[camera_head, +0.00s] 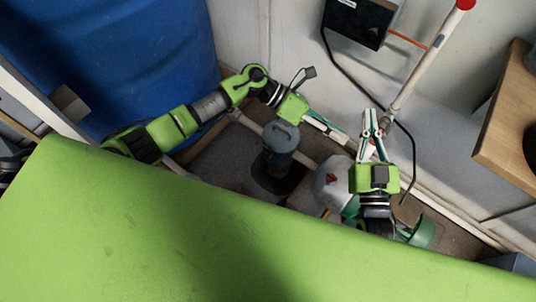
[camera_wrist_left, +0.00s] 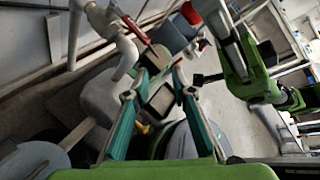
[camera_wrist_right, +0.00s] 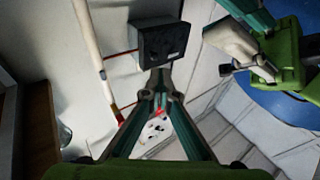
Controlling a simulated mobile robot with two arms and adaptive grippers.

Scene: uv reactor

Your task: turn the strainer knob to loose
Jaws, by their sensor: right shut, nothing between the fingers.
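I cannot identify the strainer knob with certainty in any view. A grey round-topped canister (camera_head: 281,138) stands upright on the floor in the head view, left of both grippers. My left gripper (camera_head: 346,139) reaches past it from the left, close to my right gripper's fingers. In the left wrist view the left fingers (camera_wrist_left: 160,75) are apart, with a greyish block showing between them; whether they touch it is unclear. My right gripper (camera_head: 371,112) points up the picture and is shut and empty. In the right wrist view its fingertips (camera_wrist_right: 160,78) meet below a black box (camera_wrist_right: 163,43).
A white pipe with a red cap (camera_head: 465,5) rises at the upper right, with a black cable nearby. A wooden shelf (camera_head: 510,125) stands at the right edge. A large blue barrel (camera_head: 130,50) fills the upper left. A white vessel (camera_head: 326,190) sits below the grippers.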

